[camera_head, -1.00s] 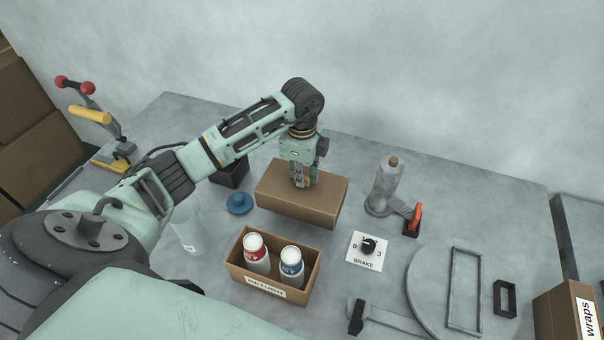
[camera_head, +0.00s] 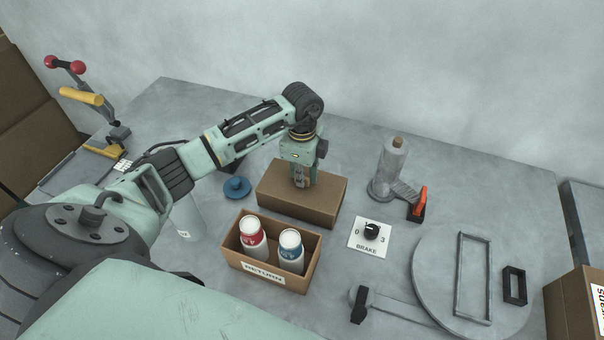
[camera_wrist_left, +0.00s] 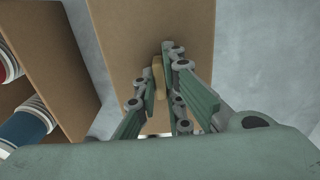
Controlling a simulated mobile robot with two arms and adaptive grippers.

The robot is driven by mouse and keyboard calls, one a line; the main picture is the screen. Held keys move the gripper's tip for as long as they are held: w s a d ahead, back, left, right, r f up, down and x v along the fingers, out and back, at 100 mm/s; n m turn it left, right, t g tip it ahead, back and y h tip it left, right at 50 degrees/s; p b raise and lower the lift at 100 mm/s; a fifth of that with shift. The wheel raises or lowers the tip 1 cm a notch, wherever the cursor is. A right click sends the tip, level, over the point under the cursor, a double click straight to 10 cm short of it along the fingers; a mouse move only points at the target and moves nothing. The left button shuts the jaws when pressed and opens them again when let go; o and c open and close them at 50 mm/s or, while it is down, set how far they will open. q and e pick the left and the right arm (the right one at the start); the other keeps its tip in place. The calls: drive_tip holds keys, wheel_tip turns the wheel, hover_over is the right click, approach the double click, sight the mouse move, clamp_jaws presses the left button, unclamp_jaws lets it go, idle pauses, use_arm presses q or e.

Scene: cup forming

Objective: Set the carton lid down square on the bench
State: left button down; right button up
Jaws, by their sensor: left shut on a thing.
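The carton lid (camera_head: 315,196) is a plain brown, shallow box shape over the back middle of the bench (camera_head: 350,290). My left gripper (camera_head: 302,184) points down at the lid's top and is shut on it. In the left wrist view, the fingers (camera_wrist_left: 160,95) close on a small tan tab (camera_wrist_left: 158,78) on the lid (camera_wrist_left: 150,30). The lid looks about level, low over the bench just behind the RETURN carton; I cannot tell whether it touches the bench. My right gripper is not in view.
The open RETURN carton (camera_head: 263,274) holds a red-labelled and a blue-labelled bottle. A blue knobbed disc (camera_head: 237,188) lies left of the lid.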

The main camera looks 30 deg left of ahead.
use_arm(q)
drive_tip(key=shift+f, duration=0.45)
idle(0.4)
drive_tip(key=c, duration=1.8)
unclamp_jaws()
drive_tip(key=shift+o, duration=0.2)
wheel_tip(320, 180, up, 12)
